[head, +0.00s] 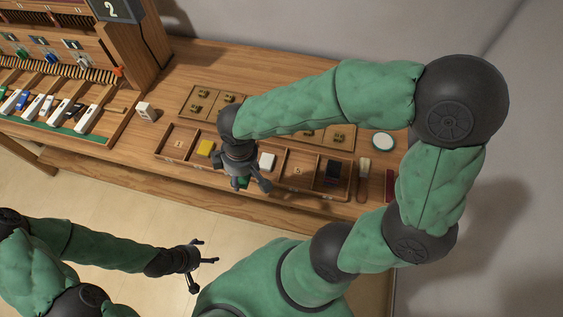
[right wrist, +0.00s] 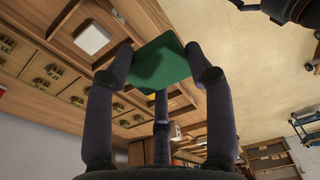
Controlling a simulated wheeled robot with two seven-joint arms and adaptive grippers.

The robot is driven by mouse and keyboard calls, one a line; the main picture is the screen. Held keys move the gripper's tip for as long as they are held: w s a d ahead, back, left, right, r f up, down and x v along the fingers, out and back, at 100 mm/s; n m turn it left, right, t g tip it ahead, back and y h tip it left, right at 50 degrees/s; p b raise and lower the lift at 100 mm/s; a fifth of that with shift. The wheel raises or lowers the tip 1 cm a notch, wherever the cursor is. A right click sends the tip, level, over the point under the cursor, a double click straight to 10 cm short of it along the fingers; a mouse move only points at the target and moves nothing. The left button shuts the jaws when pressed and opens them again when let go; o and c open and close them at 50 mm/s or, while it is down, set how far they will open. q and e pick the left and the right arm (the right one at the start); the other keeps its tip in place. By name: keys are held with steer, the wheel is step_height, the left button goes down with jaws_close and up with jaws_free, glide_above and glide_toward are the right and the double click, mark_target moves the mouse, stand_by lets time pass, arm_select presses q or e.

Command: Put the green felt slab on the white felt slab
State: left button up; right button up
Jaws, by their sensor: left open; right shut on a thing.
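My right gripper (head: 245,182) is shut on the green felt slab (right wrist: 160,62), a thin square held between its fingers in the right wrist view. In the head view only a bit of the green slab (head: 242,182) shows below my gripper. The white felt slab (head: 267,161) lies in a compartment of the wooden tray, just right of my right gripper. The white slab (right wrist: 91,38) also shows in the right wrist view, apart from the green one. My left gripper (head: 208,262) is open and empty, low at the left, away from the bench.
The wooden tray (head: 285,186) has several compartments; a yellow slab (head: 205,147) and dark slabs (head: 333,170) lie in others. A brush (head: 363,178) and a round white-topped tin (head: 383,142) are at right. The piano keys (head: 45,108) are at left.

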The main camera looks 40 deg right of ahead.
steer(key=w+d+f+b, duration=0.3)
steer(key=w+d+f, duration=0.2)
steer(key=d, duration=0.3)
steer(key=b, duration=0.1)
glide_above(266, 161)
steer(key=f, duration=0.4)
steer(key=shift+s+a, duration=0.25)
steer(key=shift+s, duration=0.05)
steer(key=shift+w+d+f, duration=0.1)
steer(key=shift+f, duration=0.15)
steer(key=shift+w+d+f+b, duration=0.1)
steer(key=shift+d+f+b, duration=0.1)
steer(key=shift+f+b, duration=1.25)
steer(key=shift+f+p, duration=0.35)
steer(key=shift+f, duration=0.1)
steer(key=o, duration=0.9)
steer(key=shift+c, duration=0.2)
